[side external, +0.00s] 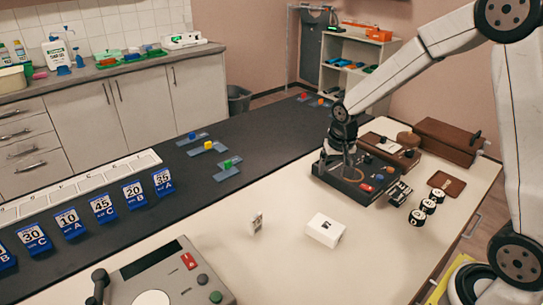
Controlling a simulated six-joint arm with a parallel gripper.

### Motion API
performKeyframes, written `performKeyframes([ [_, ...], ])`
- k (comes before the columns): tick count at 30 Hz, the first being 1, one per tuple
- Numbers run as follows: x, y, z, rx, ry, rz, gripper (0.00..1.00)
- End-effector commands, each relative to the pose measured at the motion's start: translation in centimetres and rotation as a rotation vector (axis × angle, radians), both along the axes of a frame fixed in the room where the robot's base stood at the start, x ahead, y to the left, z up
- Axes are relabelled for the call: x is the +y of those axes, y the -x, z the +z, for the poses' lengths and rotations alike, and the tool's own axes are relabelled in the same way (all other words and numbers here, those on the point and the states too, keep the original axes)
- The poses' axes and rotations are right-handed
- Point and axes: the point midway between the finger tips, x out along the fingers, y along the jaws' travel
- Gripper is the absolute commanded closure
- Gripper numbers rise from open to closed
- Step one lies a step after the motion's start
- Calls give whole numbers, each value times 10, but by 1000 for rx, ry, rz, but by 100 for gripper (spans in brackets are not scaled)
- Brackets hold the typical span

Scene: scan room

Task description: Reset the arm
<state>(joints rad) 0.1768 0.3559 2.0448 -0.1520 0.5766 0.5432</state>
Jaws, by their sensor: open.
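My gripper (338,158) is at the right of the work table in the side external view, at the end of my white arm. It points down, low over a dark control box (350,186) with a red button and a blue knob. My gripper is open. Its fingertips are small and partly lost against the box, so I cannot tell whether they touch it. I see nothing held in it.
A white box (325,230) and a small upright card (257,222) stand on the pale table. Wooden boxes (448,142) and black-and-white cylinders (421,212) crowd the right. Blue numbered stands (101,208) line the left. A grey console (170,280) is at the front.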

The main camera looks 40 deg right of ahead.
Motion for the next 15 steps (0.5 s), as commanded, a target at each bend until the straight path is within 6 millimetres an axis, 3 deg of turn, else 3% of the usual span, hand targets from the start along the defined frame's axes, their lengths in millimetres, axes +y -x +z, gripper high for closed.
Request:
performKeyframes([
  [6, 45, 50, 2, -16, -7, 253, 15],
  [15, 81, 113, -3, -39, 1, 531, 15],
])
